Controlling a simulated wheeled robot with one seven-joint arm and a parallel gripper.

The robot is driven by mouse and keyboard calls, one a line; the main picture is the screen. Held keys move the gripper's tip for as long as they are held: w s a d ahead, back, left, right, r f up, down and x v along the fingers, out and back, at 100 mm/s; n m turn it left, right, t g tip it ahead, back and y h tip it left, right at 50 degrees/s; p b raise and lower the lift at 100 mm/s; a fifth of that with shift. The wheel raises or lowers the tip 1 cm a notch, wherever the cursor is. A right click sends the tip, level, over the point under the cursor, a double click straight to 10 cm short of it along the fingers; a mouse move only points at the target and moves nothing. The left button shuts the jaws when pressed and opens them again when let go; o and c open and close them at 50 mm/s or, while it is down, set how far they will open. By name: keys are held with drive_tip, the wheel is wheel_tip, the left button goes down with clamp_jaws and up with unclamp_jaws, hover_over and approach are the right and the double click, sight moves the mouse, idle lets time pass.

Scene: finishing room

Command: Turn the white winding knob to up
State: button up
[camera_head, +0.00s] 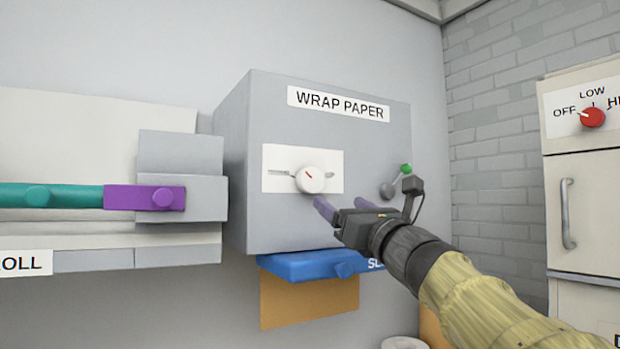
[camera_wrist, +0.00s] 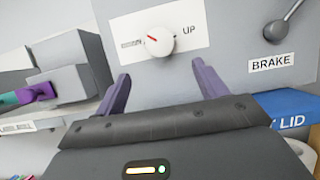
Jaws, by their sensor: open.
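The white winding knob (camera_head: 310,179) is a round dial with a red pointer mark, on a white plate (camera_head: 273,181) on the front of the grey WRAP PAPER box (camera_head: 290,225). In the wrist view the knob (camera_wrist: 158,41) has the word UP to its right, and its red mark points up and left. My gripper (camera_head: 343,208) is open and empty, with purple fingers. In the wrist view the gripper (camera_wrist: 162,88) has its fingers spread apart below the knob, one to each side, not touching it.
A brake lever with a green tip (camera_head: 406,169) sits right of the knob. A blue lid (camera_head: 310,265) is under the box. At left is a roll holder with a teal bar (camera_head: 75,195) and purple block (camera_head: 145,198). A cabinet with a red knob (camera_head: 592,117) stands at right.

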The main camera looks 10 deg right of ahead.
sight(314, 184)
drive_tip(key=p+x, duration=0.5)
drive_tip(key=x, duration=0.6)
drive_tip(key=shift+w, duration=0.1)
drive_tip(key=c, duration=1)
